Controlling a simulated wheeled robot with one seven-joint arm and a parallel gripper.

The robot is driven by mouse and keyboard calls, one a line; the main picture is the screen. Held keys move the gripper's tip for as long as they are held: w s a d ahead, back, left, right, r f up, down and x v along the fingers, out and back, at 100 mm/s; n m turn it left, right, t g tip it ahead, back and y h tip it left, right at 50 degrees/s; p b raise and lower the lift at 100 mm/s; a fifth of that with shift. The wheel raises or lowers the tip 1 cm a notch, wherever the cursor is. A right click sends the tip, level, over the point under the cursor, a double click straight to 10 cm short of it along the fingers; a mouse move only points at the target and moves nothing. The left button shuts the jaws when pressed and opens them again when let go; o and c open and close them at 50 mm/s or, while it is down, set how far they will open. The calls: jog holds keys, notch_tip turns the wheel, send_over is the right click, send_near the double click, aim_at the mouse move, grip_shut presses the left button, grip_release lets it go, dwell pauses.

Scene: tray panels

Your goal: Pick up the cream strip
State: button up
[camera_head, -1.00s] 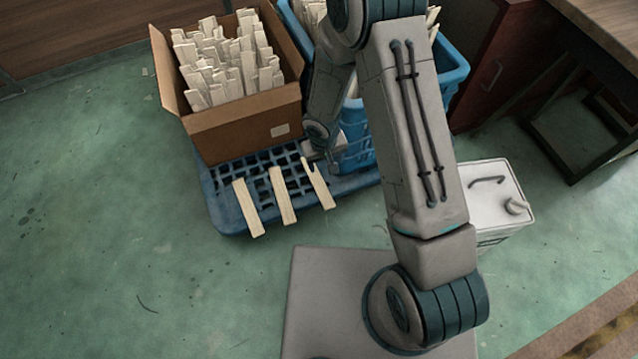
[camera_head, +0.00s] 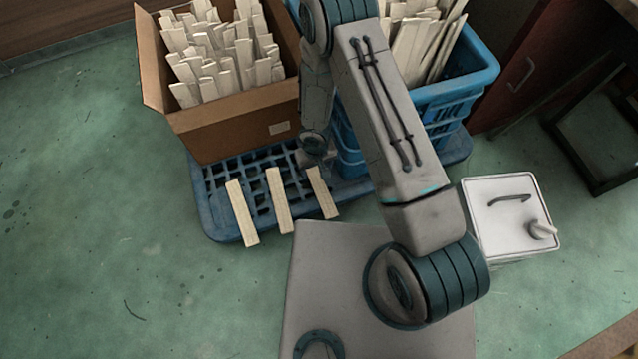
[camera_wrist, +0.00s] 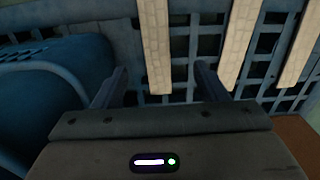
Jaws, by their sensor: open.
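Three cream strips lie side by side on the blue slatted pallet, overhanging its front edge: a left one (camera_head: 242,212), a middle one (camera_head: 279,200) and a right one (camera_head: 322,192). My gripper (camera_head: 318,160) is near the rear end of the right strip in the head view, its fingers mostly hidden. In the wrist view my gripper (camera_wrist: 162,84) is open and empty, and one strip (camera_wrist: 155,45) lines up beyond the gap between the fingers. Two other strips (camera_wrist: 242,45) (camera_wrist: 300,50) lie to the right there.
A cardboard box (camera_head: 230,135) full of strips stands on the pallet (camera_head: 222,228) behind the strips. A blue crate (camera_head: 465,85) with more strips stands behind right. A white lidded box (camera_head: 510,215) stands at right. The green floor at left is clear.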

jog(key=b, duration=0.1)
send_over(319, 185)
jog(key=f, duration=0.5)
jog(key=shift+w+a, duration=0.25)
jog(key=f+b, duration=0.2)
jog(key=f, duration=0.1)
jog(key=f+b, duration=0.1)
jog(key=f, duration=0.1)
jog(key=shift+s+d, duration=0.25)
jog(key=shift+s, duration=0.05)
jog(key=c, duration=1.1)
